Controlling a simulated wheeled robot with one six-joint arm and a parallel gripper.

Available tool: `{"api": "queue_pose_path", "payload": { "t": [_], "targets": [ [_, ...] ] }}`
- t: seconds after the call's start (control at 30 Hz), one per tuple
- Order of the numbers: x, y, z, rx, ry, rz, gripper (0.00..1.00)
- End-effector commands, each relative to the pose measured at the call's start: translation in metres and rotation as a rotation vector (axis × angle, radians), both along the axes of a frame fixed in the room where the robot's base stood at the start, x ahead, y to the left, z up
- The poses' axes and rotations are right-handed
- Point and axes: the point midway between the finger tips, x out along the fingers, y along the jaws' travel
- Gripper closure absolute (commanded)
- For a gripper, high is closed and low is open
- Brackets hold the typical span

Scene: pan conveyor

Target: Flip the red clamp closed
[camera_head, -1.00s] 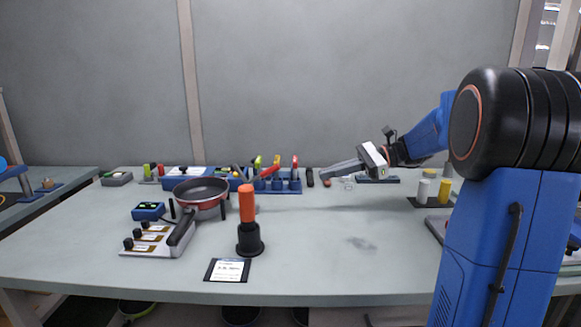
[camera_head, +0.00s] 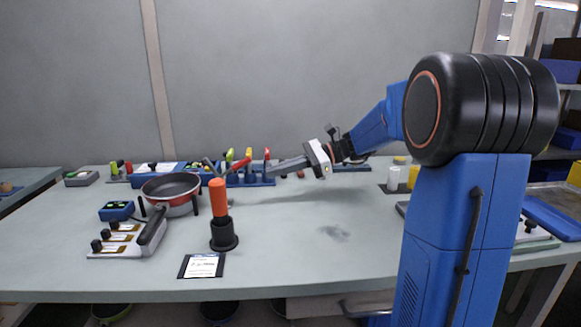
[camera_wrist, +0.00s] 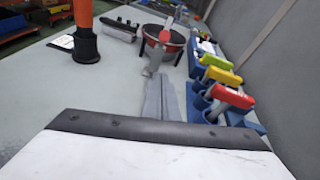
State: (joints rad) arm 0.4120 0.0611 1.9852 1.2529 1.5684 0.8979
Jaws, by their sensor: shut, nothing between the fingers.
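A red-handled lever (camera_head: 238,164) slants up in front of the blue clamp rack. In the wrist view a red lever (camera_wrist: 167,27) on a grey piece stands ahead of the fingers, overlapping the pan. A second red handle (camera_head: 267,154) is upright at the rack's right end; it also shows close by in the wrist view (camera_wrist: 232,97). My gripper (camera_head: 270,172) is shut and empty, pointing left, just right of the slanted lever. Its grey fingers (camera_wrist: 162,84) point at the lever from a short distance; contact is not visible.
Yellow (camera_head: 250,153) and green (camera_head: 229,154) handles stand on the blue rack (camera_head: 262,180), right of the fingers in the wrist view. A pan (camera_head: 171,188) and an orange-handled upright tool (camera_head: 218,203) stand left and nearer. The table (camera_head: 285,235) is clear at centre.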

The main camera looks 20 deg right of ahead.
Motion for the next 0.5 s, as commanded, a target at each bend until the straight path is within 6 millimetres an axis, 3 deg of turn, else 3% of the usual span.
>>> {"api": "queue_pose_path", "payload": {
  "t": [0.13, 0.3, 0.5],
  "targets": [
    [0.006, 0.023, -0.007, 0.001, 0.000, 0.002, 1.00],
    [0.004, 0.034, 0.016, -0.001, -0.003, 0.001, 1.00],
    [0.004, 0.040, 0.026, 0.000, -0.001, 0.000, 1.00]
  ]
}}
